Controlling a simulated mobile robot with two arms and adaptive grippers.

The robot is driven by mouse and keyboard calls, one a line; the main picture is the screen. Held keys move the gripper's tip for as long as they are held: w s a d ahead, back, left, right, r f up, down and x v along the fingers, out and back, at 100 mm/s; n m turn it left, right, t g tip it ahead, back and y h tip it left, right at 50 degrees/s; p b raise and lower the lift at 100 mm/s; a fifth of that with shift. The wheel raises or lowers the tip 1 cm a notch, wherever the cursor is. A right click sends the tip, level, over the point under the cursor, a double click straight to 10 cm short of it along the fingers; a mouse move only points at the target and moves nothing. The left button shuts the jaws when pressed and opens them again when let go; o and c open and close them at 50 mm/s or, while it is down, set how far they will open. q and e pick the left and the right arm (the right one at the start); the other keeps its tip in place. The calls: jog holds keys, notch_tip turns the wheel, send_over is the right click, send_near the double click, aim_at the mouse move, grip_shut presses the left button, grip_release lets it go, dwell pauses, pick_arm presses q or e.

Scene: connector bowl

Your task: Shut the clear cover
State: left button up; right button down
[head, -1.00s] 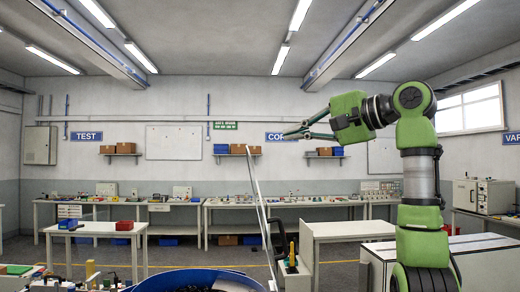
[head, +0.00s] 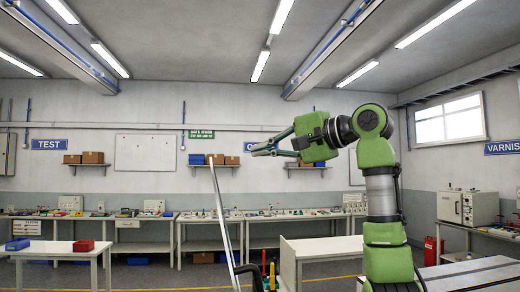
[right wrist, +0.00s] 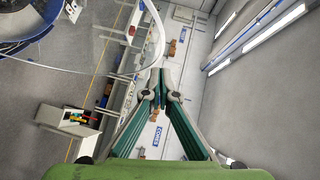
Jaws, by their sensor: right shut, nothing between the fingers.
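The clear cover (head: 222,222) stands raised in the head view. I see it nearly edge-on as a thin pale strip, leaning a little to the left at its top. Its lower end is cut off by the frame. In the right wrist view its curved clear rim (right wrist: 158,38) arcs just beyond the fingertips. My right gripper (head: 254,150) is shut and empty, above and to the right of the cover's top edge in the head view. It also shows in the right wrist view (right wrist: 160,78). I cannot tell whether it touches the cover. My left gripper is not in view.
A blue bowl (right wrist: 22,46) shows at the upper left of the right wrist view. A small stand with red and yellow handles (right wrist: 72,118) is nearby. A white table (head: 318,248) stands behind, and benches line the far wall. Open air surrounds my right gripper.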

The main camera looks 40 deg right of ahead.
jog(key=a+p+x, duration=0.2)
jog(key=p+x, duration=0.2)
jog(key=x, duration=0.6)
jog(key=shift+f, duration=0.4)
jog(key=shift+s, duration=0.1)
jog(key=shift+a, duration=0.1)
